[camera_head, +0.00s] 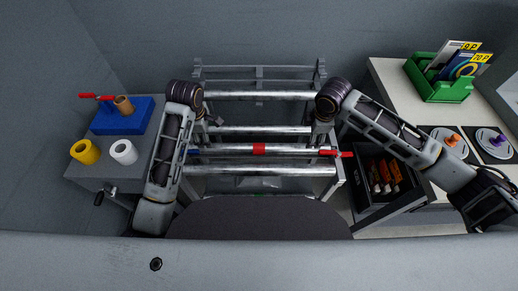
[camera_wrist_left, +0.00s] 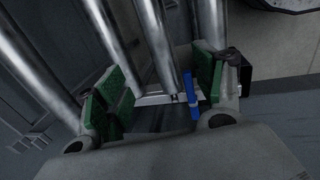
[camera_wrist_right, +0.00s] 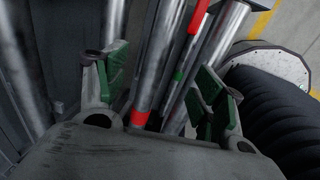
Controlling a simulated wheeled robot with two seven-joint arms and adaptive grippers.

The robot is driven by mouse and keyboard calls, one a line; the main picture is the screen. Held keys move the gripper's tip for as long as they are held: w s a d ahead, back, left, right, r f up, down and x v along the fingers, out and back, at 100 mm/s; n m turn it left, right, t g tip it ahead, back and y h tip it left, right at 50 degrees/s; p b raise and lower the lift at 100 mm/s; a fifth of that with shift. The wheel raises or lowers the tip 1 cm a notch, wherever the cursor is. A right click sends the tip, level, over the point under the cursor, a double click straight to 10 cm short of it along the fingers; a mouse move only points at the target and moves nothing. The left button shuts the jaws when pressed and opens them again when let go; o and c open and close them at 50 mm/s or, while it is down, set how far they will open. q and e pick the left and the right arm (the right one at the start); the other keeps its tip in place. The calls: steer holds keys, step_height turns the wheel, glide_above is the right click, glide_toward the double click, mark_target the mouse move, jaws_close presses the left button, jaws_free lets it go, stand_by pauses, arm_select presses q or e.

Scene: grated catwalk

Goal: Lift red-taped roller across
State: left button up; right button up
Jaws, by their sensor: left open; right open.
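My left gripper (camera_head: 207,123) is open over the rack's left side. In the left wrist view, the blue-marked roller end (camera_wrist_left: 190,88) shows near the right finger, between the open jaws (camera_wrist_left: 160,92). My right gripper (camera_head: 319,131) is open over the rack's right side. In the right wrist view, a red-marked roller end (camera_wrist_right: 140,117) lies between the open jaws (camera_wrist_right: 160,90). Neither gripper visibly grips anything; the arms hide parts of the roller ends.
Several bare metal rollers (camera_head: 262,95) lie parallel on the rack. A side stand at left holds a blue block (camera_head: 122,119), a yellow ring (camera_head: 85,151) and a white ring (camera_head: 124,151). At right are a green bin (camera_head: 438,86) and an open dark drawer (camera_head: 375,198).

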mark_target(214, 147)
arm_select(q)
steer(key=shift+f, duration=0.1)
arm_select(e)
steer(key=shift+f, duration=0.1)
arm_select(q)
steer(key=shift+w+f, duration=0.45)
steer(key=shift+f, duration=1.75)
steer(key=shift+w+f, duration=0.45)
steer(key=shift+f, duration=1.8)
steer(key=shift+w+f, duration=0.45)
steer(key=shift+f, duration=1.75)
arm_select(e)
steer(key=shift+w+f, duration=0.45)
steer(key=shift+f, duration=1.75)
steer(key=shift+w+f, duration=0.4)
steer(key=shift+f, duration=1.85)
steer(key=shift+w+f, duration=0.45)
steer(key=shift+f, duration=1.75)
arm_select(q)
steer(key=shift+c, duration=0.3)
arm_select(e)
steer(key=shift+c, duration=0.3)
arm_select(q)
jaws_close()
arm_select(e)
jaws_close()
